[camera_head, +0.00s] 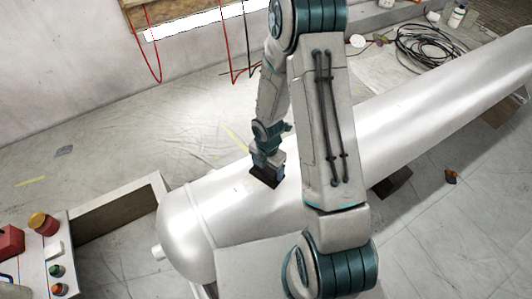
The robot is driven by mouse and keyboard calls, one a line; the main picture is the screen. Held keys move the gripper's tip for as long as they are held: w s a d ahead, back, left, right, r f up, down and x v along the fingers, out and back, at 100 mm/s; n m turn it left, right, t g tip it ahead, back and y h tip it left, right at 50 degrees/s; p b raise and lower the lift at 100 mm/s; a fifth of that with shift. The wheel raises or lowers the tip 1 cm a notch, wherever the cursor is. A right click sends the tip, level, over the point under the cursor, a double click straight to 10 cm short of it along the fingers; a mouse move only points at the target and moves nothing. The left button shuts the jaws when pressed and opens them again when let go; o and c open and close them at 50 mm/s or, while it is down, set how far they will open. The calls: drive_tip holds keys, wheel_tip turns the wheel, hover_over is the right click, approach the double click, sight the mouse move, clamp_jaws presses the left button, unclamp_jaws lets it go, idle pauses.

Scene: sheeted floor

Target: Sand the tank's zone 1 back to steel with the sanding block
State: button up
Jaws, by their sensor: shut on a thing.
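The tank (215,205) is a long silver cylinder lying from the lower left to the upper right, with a domed near end. My gripper (270,168) is over the upper side of the tank, near the domed end. It is shut on the sanding block (264,179), which shows as a dark flat shape at the tank surface. I cannot tell whether part of that dark shape is a mark on the tank. The block seems to touch the tank. No marked outline of zone 1 can be made out, and my arm covers part of the tank.
Sheeted floor (110,150) left of the tank is mostly clear.

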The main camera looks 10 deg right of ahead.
wheel_tip(320, 180, up, 3)
drive_tip(key=shift+w+d+r+p, duration=0.1)
drive_tip(key=shift+r+p, duration=0.1)
drive_tip(key=shift+p, duration=0.4)
drive_tip(key=shift+r+p, duration=0.65)
drive_tip(key=shift+r, duration=0.1)
drive_tip(key=shift+r+p, duration=1.2)
drive_tip(key=shift+r, duration=0.3)
drive_tip(key=shift+f, duration=0.1)
